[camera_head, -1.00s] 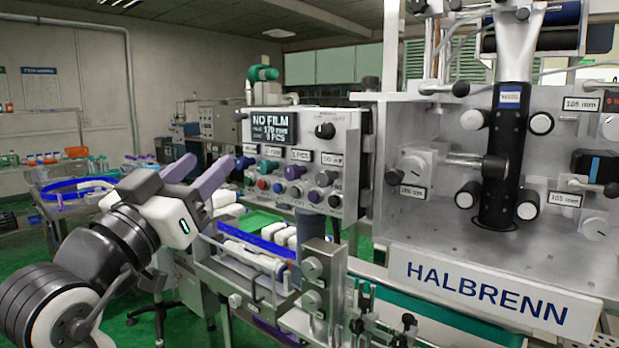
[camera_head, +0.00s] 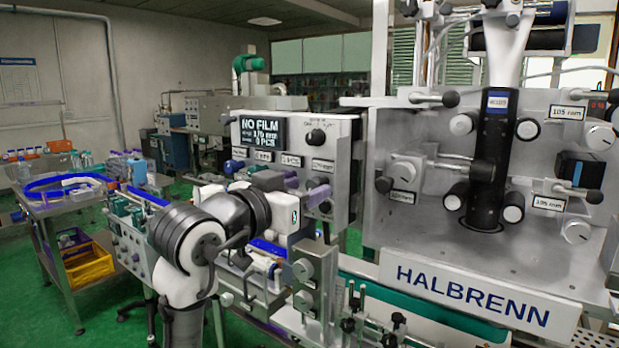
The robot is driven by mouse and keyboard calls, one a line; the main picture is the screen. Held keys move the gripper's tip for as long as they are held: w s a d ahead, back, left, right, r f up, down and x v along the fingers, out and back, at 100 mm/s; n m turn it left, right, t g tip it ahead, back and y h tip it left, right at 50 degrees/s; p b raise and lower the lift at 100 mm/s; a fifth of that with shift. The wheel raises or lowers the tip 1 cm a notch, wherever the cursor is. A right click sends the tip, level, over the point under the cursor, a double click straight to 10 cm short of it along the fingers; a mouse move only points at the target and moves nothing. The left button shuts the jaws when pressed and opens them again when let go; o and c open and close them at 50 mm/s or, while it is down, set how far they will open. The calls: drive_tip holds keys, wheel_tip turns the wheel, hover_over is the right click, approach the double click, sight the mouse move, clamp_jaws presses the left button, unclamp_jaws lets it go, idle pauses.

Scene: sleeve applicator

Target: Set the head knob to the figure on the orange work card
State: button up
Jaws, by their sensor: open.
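No orange work card shows in view, and I cannot tell which dial is the head knob. The control panel (camera_head: 345,150) has a black selector knob (camera_head: 316,137) and a display (camera_head: 262,131) reading NO FILM, 170 mm, 0 PCS. Contact cannot be told.
The conveyor (camera_head: 265,246) runs below the panel, with clamp blocks (camera_head: 305,285) at its front. A steel side table (camera_head: 55,208) with a blue ring (camera_head: 62,186) stands left, a yellow crate (camera_head: 86,265) beneath it. Green floor is open at lower left.

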drive_tip(key=shift+x, duration=1.05)
drive_tip(key=c, duration=1)
